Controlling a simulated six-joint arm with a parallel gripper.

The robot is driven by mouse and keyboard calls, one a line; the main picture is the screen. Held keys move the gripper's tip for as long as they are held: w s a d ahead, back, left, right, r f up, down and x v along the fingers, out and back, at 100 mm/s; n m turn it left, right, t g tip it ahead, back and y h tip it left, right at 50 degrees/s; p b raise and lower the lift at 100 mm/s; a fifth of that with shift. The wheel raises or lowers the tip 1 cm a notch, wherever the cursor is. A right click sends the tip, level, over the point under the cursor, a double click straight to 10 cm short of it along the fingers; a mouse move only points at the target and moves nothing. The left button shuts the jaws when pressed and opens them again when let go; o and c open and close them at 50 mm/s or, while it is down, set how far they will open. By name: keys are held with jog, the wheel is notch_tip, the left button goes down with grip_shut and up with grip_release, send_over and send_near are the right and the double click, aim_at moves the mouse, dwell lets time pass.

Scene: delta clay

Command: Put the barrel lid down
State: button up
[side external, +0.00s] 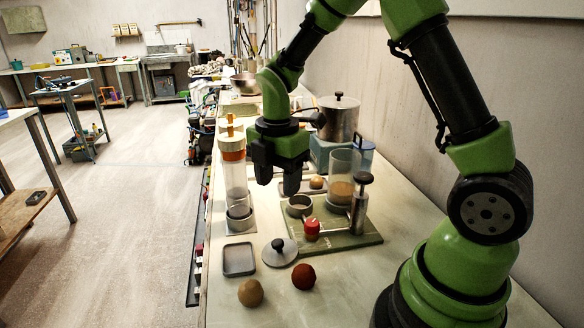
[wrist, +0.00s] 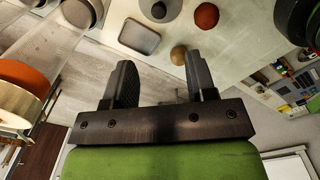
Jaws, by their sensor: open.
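A grey round lid with a black knob (side external: 280,250) lies on the table, beside the front left corner of a green board (side external: 358,240); I take it as the barrel lid. Part of it shows at the top edge of the wrist view (wrist: 158,9). A clear barrel (side external: 342,170) with tan contents stands upright on the board, its top uncovered. My gripper (side external: 278,185) is open, points down and hangs above the table, behind and higher than the lid. In the wrist view its two fingers (wrist: 160,68) are apart with nothing between them.
A clear tube with an orange and white cap (side external: 232,150) stands left of my gripper. A grey square tray (side external: 239,260), a tan ball (side external: 250,293) and a dark red ball (side external: 303,276) lie in front. A red knob (side external: 312,228) and a metal pot (side external: 338,122) stand nearby.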

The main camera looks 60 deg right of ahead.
jog(key=s+a+r+m+t+y, duration=0.1)
jog(key=s+a+r+m+t, duration=0.2)
jog(key=s+r+m, duration=0.4)
jog(key=s+a+r+m+t+y, duration=0.1)
jog(key=s+r+m+t, duration=0.3)
jog(key=s+r+m, duration=0.4)
jog(key=a+m, duration=0.1)
jog(key=m, duration=0.5)
jog(key=shift+s+a+m, duration=0.3)
jog(key=shift+a, duration=0.1)
